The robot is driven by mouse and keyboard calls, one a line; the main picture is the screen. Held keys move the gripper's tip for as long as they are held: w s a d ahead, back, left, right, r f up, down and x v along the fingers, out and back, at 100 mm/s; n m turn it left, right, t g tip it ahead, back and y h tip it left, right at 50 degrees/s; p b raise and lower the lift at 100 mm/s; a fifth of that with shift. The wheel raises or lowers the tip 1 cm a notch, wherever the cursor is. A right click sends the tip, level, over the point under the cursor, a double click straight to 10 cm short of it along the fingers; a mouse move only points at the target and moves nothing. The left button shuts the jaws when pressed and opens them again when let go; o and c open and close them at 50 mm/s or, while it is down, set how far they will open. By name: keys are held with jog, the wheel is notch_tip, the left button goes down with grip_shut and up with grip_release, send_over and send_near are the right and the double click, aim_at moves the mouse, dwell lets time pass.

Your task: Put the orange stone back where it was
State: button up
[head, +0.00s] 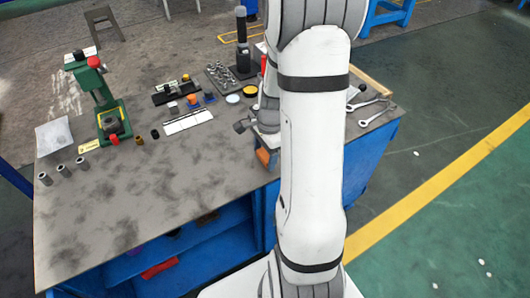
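An orange block-like thing (263,157), likely the orange stone, shows just below my gripper (264,146), by the front edge of the workbench (150,215). My gripper is small in the head view and partly hidden by my white arm. Its fingertips are too small and covered to show whether they close on the orange thing. A smaller orange piece (193,99) stands on the bench near a blue piece (209,98).
A green and red press (105,110) stands at the bench's left. Several grey cylinders (63,170) line the left edge. A white ruled strip (188,122), a yellow-rimmed dish (249,91) and a dark holder (242,55) stand behind. Wrenches (375,112) lie right. The bench's front left is clear.

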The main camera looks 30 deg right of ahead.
jog(key=shift+o, duration=1.2)
notch_tip(320, 180, up, 12)
jog(key=d+p, duration=0.1)
jog(key=p, duration=0.1)
jog(key=s+a+r+n+t+h, duration=0.1)
jog(key=s+a+r+n+t, duration=0.1)
jog(key=s+a+r+n, duration=0.5)
jog(key=shift+s+a+r+n, duration=0.2)
jog(key=shift+s+a+n, duration=2.55)
jog(key=shift+n, duration=2.55)
jog(key=shift+w+a, duration=0.3)
jog(key=shift+w, duration=0.05)
